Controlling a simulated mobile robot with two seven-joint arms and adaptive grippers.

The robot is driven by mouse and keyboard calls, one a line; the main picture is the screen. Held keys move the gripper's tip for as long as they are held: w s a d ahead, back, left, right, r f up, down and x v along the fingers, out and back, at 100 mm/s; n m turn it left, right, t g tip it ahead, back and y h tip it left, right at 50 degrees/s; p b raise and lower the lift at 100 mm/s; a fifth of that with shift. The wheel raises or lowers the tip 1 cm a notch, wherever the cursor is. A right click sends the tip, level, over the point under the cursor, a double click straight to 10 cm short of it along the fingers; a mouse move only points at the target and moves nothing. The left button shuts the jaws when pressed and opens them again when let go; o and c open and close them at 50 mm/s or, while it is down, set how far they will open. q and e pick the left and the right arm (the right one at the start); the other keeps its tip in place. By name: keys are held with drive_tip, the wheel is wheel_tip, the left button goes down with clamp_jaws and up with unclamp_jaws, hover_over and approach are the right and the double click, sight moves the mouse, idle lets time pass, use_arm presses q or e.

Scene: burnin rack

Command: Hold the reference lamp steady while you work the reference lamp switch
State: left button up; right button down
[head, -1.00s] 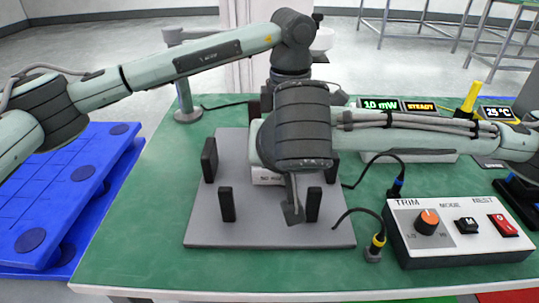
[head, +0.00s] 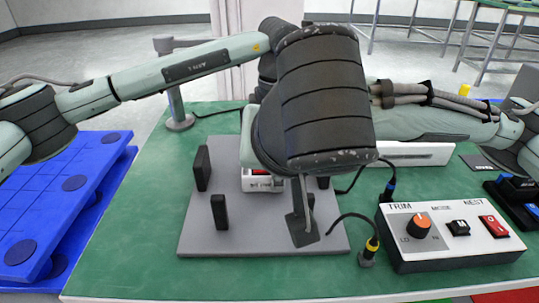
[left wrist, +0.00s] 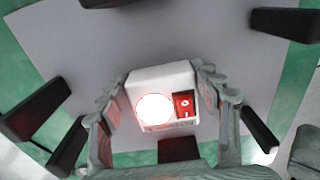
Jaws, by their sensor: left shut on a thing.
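The reference lamp (left wrist: 147,80) is a small white box with a glowing round light (left wrist: 155,108) and a red rocker switch (left wrist: 184,103) beside it. My left gripper (left wrist: 162,84) is shut on the box, with one finger on each side.
Black posts (head: 220,212) stand on the plate around the lamp. A control box (head: 450,237) with an orange knob and a red switch is at the right. Green table (head: 130,240) is clear at the left.

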use_arm(q)
drive_tip(key=o, duration=1.3)
drive_tip(key=shift+d, duration=0.1)
drive_tip(key=shift+o, duration=0.2)
drive_tip(key=shift+r, duration=0.1)
